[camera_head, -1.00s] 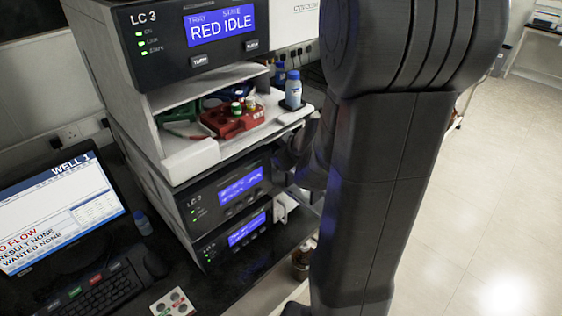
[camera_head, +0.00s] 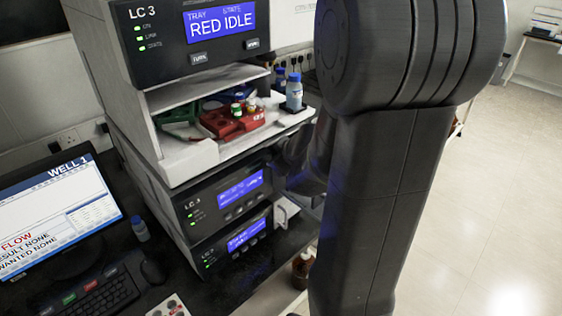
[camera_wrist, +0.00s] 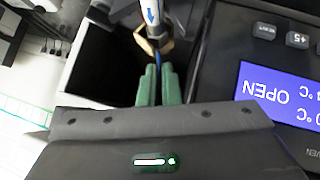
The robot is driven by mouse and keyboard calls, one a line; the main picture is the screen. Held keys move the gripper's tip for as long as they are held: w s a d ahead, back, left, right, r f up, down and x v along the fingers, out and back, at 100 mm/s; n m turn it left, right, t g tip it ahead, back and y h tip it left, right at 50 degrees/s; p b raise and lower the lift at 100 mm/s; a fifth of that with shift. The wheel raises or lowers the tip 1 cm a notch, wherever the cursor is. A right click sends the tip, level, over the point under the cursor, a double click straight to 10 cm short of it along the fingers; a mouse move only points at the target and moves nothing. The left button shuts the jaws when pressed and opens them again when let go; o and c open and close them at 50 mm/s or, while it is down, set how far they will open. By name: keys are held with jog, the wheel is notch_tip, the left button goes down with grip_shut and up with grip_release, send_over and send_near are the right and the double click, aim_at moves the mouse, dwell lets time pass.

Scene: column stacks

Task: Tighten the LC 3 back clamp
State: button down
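In the wrist view a pale column with a blue arrow (camera_wrist: 150,12) runs down to a brass-coloured clamp or fitting (camera_wrist: 153,44). Thin blue tubing (camera_wrist: 159,62) comes from it towards my gripper. My gripper (camera_wrist: 158,68) has two green fingers close together, tips just short of the brass part, with the blue tubing between them. I cannot tell whether they press on it. No label says whether the brass part is the back clamp. In the head view the LC 3 stack (camera_head: 160,45) stands left of my arm, which hides its right side and my gripper.
A display reading OPEN (camera_wrist: 275,85), upside down, is close right of my fingers. The stack's shelf holds a red rack (camera_head: 230,122) and a blue-capped bottle (camera_head: 294,92). A monitor (camera_head: 55,215) stands at left, a brown bottle (camera_head: 303,265) below. Open floor lies right.

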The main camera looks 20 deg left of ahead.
jog(key=shift+s+a+f+b, duration=0.15)
jog(key=shift+f+b, duration=0.1)
jog(key=shift+b, duration=0.5)
jog(key=shift+r+t, duration=0.15)
jog(key=shift+t, duration=0.25)
jog(key=c, duration=1.9)
grip_release()
jog(key=shift+r, duration=0.1)
jog(key=shift+p+v, duration=4.75)
jog(key=shift+v, duration=2.2)
jog(key=shift+c, duration=0.3)
